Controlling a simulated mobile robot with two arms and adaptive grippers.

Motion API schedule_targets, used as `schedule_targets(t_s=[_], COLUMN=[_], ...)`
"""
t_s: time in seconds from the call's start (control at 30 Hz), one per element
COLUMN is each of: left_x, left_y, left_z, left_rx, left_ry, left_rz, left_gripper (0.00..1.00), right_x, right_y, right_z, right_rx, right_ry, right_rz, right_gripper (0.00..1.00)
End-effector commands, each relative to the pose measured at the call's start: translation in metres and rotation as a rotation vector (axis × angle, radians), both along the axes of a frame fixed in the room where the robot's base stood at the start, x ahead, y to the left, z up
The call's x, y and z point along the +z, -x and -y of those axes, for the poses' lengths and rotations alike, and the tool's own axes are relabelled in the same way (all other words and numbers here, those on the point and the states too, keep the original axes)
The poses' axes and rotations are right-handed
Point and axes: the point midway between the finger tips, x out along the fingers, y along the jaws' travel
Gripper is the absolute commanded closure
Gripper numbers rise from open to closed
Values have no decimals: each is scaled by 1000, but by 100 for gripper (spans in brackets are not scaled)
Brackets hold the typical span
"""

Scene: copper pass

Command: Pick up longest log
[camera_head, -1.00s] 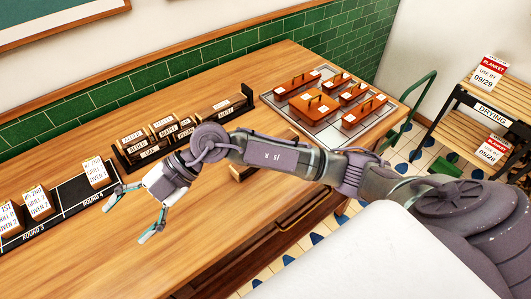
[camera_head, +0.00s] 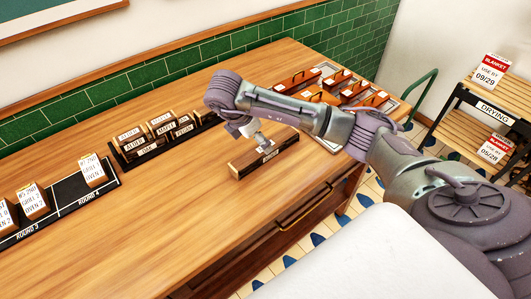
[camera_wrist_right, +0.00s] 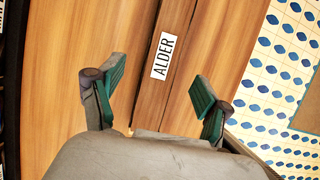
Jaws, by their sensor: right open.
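A long wooden log (camera_head: 243,165) with a dark front face and a small white label lies alone on the wooden counter, near its front edge. In the right wrist view the log (camera_wrist_right: 178,25) runs between my fingers, and its label reads ALDER. My right gripper (camera_head: 262,141) is above the log, pointing down. In the right wrist view the right gripper (camera_wrist_right: 160,76) is open, with one green-padded finger on each side of the log. Shorter labelled logs (camera_head: 163,124) stand in a black rack (camera_head: 122,160) behind. My left gripper is not in view.
A black tray (camera_head: 68,201) marked ROUND 3 and ROUND 4 holds tagged blocks at left. Handled wooden blocks (camera_head: 297,80) sit at the back right, partly behind my arm. A drying shelf (camera_head: 492,112) stands at right. The counter's front left is clear.

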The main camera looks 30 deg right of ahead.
Motion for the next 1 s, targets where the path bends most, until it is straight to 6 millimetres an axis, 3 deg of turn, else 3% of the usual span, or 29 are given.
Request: schedule_targets(t_s=[0.27, 0.53, 0.83, 1.0], left_x=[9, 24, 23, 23], left_y=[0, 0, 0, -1], left_z=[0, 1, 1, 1], left_rx=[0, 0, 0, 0], left_ry=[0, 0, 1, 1], left_rz=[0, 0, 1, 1], left_gripper=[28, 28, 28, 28], right_x=[-16, -51, -57, -57], right_y=[0, 0, -1, -1], right_z=[11, 27, 29, 28], right_rx=[-1, 0, 2, 2], right_ry=[0, -2, -2, -2], right_rz=[-2, -1, 2, 2], right_gripper=[23, 23, 23, 51])
